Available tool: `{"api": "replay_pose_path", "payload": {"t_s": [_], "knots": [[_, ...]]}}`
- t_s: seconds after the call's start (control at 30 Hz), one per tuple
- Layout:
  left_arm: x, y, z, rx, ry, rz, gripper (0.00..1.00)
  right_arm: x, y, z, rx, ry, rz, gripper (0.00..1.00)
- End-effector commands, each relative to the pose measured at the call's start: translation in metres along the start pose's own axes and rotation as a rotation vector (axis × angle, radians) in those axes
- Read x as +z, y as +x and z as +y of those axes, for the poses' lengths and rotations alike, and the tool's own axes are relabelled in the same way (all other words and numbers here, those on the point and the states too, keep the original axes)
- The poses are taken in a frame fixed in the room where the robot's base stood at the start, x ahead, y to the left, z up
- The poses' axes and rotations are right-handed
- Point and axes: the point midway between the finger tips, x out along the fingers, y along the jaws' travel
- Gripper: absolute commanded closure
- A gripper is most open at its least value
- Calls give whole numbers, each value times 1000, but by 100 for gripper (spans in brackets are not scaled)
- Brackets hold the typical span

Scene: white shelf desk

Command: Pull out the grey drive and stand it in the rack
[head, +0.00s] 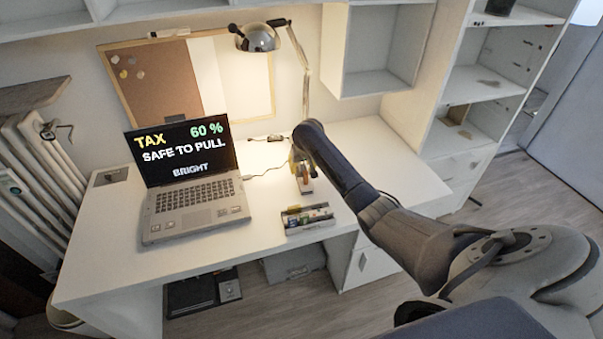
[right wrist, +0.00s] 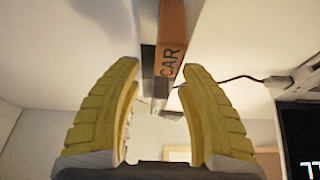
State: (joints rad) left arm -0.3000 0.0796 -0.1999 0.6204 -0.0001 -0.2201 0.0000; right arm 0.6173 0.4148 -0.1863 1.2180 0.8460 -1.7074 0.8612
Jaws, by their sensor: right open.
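My right gripper (head: 298,164) is over the desk to the right of the laptop (head: 198,206). In the right wrist view its yellow fingers (right wrist: 160,72) are open, with nothing gripped. Just beyond the fingertips is an orange-brown block (right wrist: 171,40) marked "CAR". A narrow grey piece (right wrist: 148,62) is beside it; I cannot tell whether this is the grey drive. In the head view the arm partly hides this spot. A low rack (head: 307,219) with several coloured items is near the desk's front edge. The laptop screen reads "TAX 60 % SAFE TO PULL BRIGHT". My left gripper is out of view.
A lamp (head: 258,38) stands at the back of the desk. A thin cable (head: 262,172) runs from the laptop's right side toward the gripper area. The white desk (head: 110,245) is clear at the front left and at the right. Shelves rise at the right.

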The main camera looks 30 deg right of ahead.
Motion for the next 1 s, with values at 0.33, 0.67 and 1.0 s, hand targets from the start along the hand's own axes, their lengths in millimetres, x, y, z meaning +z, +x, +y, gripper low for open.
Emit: {"api": "replay_pose_path", "payload": {"t_s": [0.33, 0.67, 1.0], "knots": [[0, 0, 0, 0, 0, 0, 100, 0, 5, 0, -1, 0, 1, 59], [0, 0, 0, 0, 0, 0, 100, 0, 5, 0, -1, 0, 0, 91], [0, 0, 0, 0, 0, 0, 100, 0, 5, 0, -1, 0, 0, 100]]}}
